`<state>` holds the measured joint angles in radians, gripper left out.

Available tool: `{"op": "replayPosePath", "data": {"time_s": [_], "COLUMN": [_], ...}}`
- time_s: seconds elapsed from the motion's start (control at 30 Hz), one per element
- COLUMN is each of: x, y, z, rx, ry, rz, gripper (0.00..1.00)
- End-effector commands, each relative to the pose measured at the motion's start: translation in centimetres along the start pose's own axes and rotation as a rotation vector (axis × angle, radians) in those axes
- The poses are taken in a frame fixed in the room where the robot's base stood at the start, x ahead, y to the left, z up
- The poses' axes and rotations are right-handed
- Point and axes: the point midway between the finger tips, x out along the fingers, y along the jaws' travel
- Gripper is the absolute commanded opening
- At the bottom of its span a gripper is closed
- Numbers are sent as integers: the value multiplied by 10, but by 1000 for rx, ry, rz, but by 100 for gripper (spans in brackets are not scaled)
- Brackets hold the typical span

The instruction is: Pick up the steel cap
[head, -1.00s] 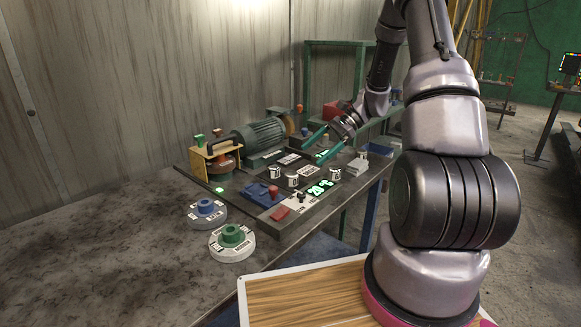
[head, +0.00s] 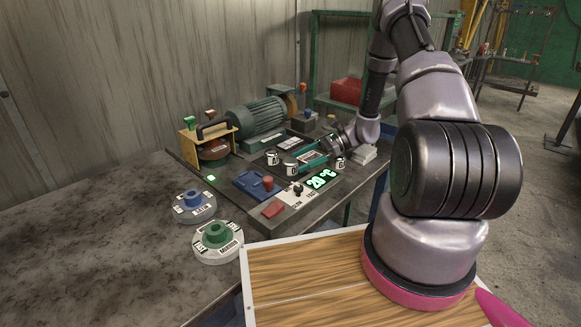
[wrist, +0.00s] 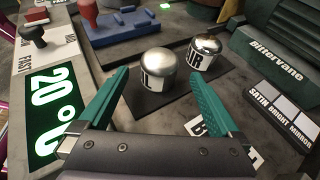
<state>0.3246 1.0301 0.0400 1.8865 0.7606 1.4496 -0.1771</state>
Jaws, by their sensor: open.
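Two domed caps stand upright ahead of my gripper in the wrist view. The nearer cap (wrist: 158,63) has a dull satin metal dome and a white label of which an "L" shows. The farther cap (wrist: 207,45) is shinier, with label letters ending in "IR". I cannot read which is marked steel. They also show in the head view as the nearer cap (head: 291,168) and the farther cap (head: 272,158). A third cap (head: 340,163) is beside my gripper. My gripper (wrist: 158,76) is open and empty, its teal fingertips pointing toward the nearer cap.
A green motor (head: 256,117) stands behind the caps. A blue tray (head: 255,186) and a lit "20 °C" display (head: 321,180) lie in front. Two round discs, blue-hubbed (head: 194,205) and green-hubbed (head: 217,240), lie on the bench at left.

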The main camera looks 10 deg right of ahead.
Motion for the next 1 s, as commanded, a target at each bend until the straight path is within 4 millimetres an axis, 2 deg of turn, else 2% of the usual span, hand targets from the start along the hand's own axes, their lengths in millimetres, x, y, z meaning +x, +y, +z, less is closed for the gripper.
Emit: {"op": "replayPosePath", "data": {"time_s": [0.1, 0.3, 0.57, 0.6, 0.67, 0.7, 0.83, 0.87, 1.0], "x": [20, 45, 49, 48, 48, 48, 48, 48, 48], "y": [1, 1, 0, 0, 0, 0, 0, 0, 0], "z": [0, 0, 0, 0, 0, 0, 0, 0, 1], "rx": [1, -1, 0, 0, 0, 0, 0, 0, -1], "ry": [-1, -1, 0, 0, 0, 0, 0, 0, -1], "rz": [5, 3, 1, 1, 1, 1, 1, 1, 1], "gripper": [99, 99, 99, 95, 72, 57, 7, 0, 0]}}
